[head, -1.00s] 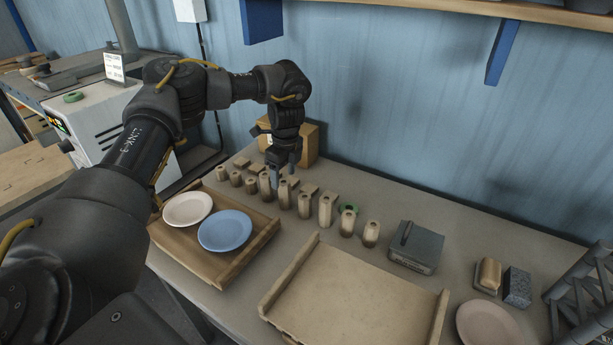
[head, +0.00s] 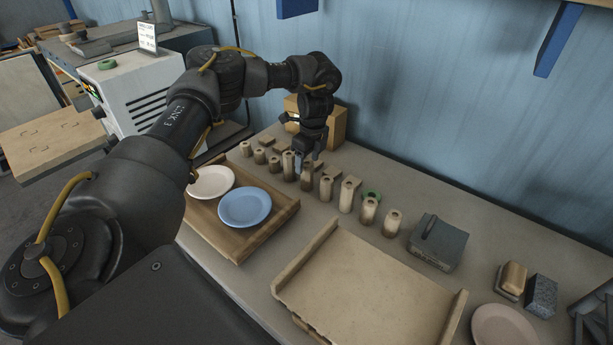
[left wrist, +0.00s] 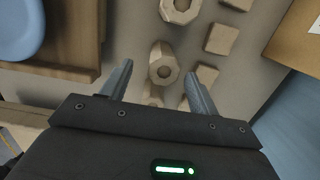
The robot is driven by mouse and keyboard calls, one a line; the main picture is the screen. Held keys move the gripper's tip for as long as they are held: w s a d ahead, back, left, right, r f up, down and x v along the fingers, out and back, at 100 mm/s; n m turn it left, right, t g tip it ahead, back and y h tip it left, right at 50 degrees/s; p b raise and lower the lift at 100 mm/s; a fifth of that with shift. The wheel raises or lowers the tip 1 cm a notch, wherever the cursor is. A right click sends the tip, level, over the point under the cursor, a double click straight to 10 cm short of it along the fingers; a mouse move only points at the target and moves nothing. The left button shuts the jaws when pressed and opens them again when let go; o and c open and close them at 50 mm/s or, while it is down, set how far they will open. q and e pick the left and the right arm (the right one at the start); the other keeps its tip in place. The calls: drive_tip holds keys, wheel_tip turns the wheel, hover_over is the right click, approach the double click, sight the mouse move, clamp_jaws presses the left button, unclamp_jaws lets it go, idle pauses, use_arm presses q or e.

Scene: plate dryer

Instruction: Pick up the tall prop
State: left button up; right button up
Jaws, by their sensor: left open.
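Several upright wooden props with holes in their tops stand in a row on the bench in the head view. Among the taller ones are a prop (head: 289,166) just left of my left gripper, one (head: 307,178) just below it, and one (head: 346,196) to its right. My left gripper (head: 308,160) points down, open and empty, over the row. In the left wrist view a prop's holed top (left wrist: 163,66) shows between the spread fingertips (left wrist: 157,70); I cannot tell its height there. Another prop (left wrist: 181,9) is at the top edge. My right gripper is out of view.
A wooden tray (head: 236,251) holds a white plate (head: 211,182) and a blue plate (head: 245,207). An empty board (head: 365,290) lies in front. Small wooden blocks (head: 349,181) and a cardboard box (head: 333,118) are behind the row. A grey block (head: 437,243) stands right.

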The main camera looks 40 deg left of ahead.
sight(306, 170)
use_arm(q)
drive_tip(key=shift+a+f, duration=0.1)
drive_tip(key=shift+f, duration=0.3)
drive_tip(key=f, duration=0.1)
drive_tip(key=f+p, duration=0.1)
drive_tip(key=f, duration=0.2)
drive_tip(key=shift+w+a+f+p, duration=0.15)
drive_tip(key=shift+w+a+p, duration=0.05)
drive_tip(key=shift+a+p, duration=0.15)
drive_tip(key=shift+c, duration=0.2)
drive_tip(key=c, duration=1.2)
drive_tip(key=shift+o, duration=0.2)
drive_tip(key=shift+r, duration=0.2)
